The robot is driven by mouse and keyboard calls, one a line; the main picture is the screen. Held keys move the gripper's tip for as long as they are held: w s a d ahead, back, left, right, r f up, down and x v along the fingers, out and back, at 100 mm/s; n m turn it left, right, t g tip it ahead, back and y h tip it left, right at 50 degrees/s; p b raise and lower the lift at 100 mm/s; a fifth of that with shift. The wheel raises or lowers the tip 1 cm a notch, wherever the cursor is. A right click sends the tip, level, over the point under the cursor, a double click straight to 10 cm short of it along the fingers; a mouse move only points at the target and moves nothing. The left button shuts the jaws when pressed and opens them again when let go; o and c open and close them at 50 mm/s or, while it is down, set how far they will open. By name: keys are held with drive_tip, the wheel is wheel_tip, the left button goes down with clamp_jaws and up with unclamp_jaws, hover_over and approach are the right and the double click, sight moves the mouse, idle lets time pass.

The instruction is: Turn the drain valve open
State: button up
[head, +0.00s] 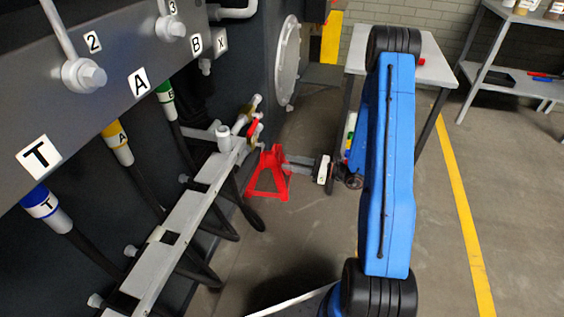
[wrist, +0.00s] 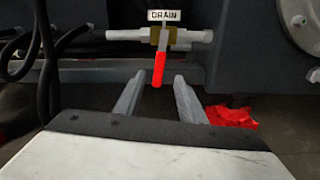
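The drain valve (wrist: 162,36) sits on a horizontal grey pipe in the wrist view, under a small white plate reading DRAIN (wrist: 163,15). It has a brass-coloured body and a red lever (wrist: 158,70) that hangs down, across the pipe. My gripper (wrist: 158,88) is open and empty, its two fingers pointing at the lever from below. The lever's lower end appears between the fingertips in the picture; I cannot tell the remaining distance, and no contact shows. In the head view the valve (head: 252,128) is partly visible at the chassis side, and my gripper is not clearly seen.
A red jack stand (head: 268,172) is on the floor beside the chassis; its red part (wrist: 232,116) shows right of my fingers. Black hoses (wrist: 45,40) hang left of the valve. A grey table (head: 436,68) and shelf (head: 508,50) stand behind. Floor right of the yellow line is clear.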

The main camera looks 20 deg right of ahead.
drive_tip(key=shift+s+d, duration=0.4)
drive_tip(key=shift+d, duration=0.2)
